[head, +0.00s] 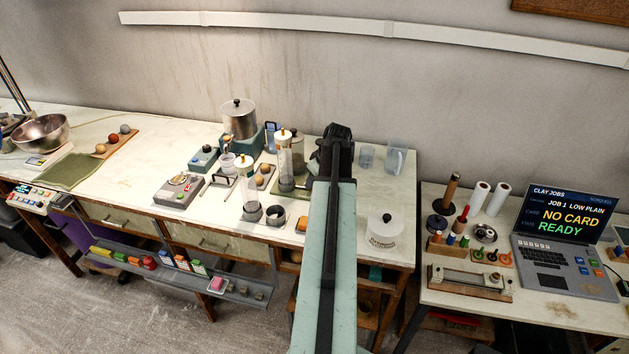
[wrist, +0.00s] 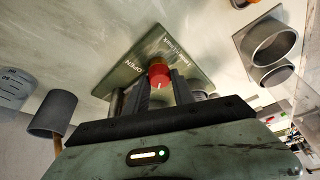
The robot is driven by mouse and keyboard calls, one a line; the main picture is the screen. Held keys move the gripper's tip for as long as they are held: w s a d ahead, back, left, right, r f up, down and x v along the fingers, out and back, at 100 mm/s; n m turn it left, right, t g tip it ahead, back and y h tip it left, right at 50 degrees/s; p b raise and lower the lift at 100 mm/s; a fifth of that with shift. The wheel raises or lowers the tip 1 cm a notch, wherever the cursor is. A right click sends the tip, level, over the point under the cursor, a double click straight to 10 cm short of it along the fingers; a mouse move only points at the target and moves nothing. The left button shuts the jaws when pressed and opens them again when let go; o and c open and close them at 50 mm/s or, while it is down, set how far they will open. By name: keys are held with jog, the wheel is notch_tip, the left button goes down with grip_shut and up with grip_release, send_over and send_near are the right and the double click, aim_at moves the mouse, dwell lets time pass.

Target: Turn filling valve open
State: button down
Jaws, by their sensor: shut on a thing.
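The filling valve shows in the wrist view as a red knob (wrist: 158,70) on a dark green plate (wrist: 192,60). The plate carries the word OPEN to the left of the knob and smaller lettering above it. My gripper (wrist: 160,82) has one finger on each side of the knob and is shut on it. A pale mark shows on the knob's near face. In the head view my dark gripper and arm reach over the bench's right part, and the knob is hidden behind them.
Clear cylinders with tan caps (head: 283,150) stand left of my arm. A lidded metal pot (head: 238,118) stands behind them. The wrist view shows grey rings (wrist: 270,45) and a grey cup (wrist: 54,112) nearby.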

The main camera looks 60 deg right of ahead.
jog(key=m, duration=0.2)
jog(key=m+h, duration=0.1)
jog(key=m, duration=0.1)
jog(key=shift+a+g+h, duration=0.2)
jog(key=shift+g+h, duration=0.1)
jog(key=shift+g, duration=0.1)
jog(key=m+g+h, duration=0.1)
jog(key=m, duration=0.3)
jog(key=shift+w, duration=0.15)
jog(key=m+g, duration=0.1)
jog(key=m, duration=0.3)
jog(key=shift+w+h, duration=0.1)
jog(key=shift+h, duration=0.2)
jog(key=shift+w+m+g, duration=0.1)
jog(key=shift+m+g, duration=0.9)
jog(key=shift+m, duration=1.1)
jog(key=c, duration=1.1)
grip_release()
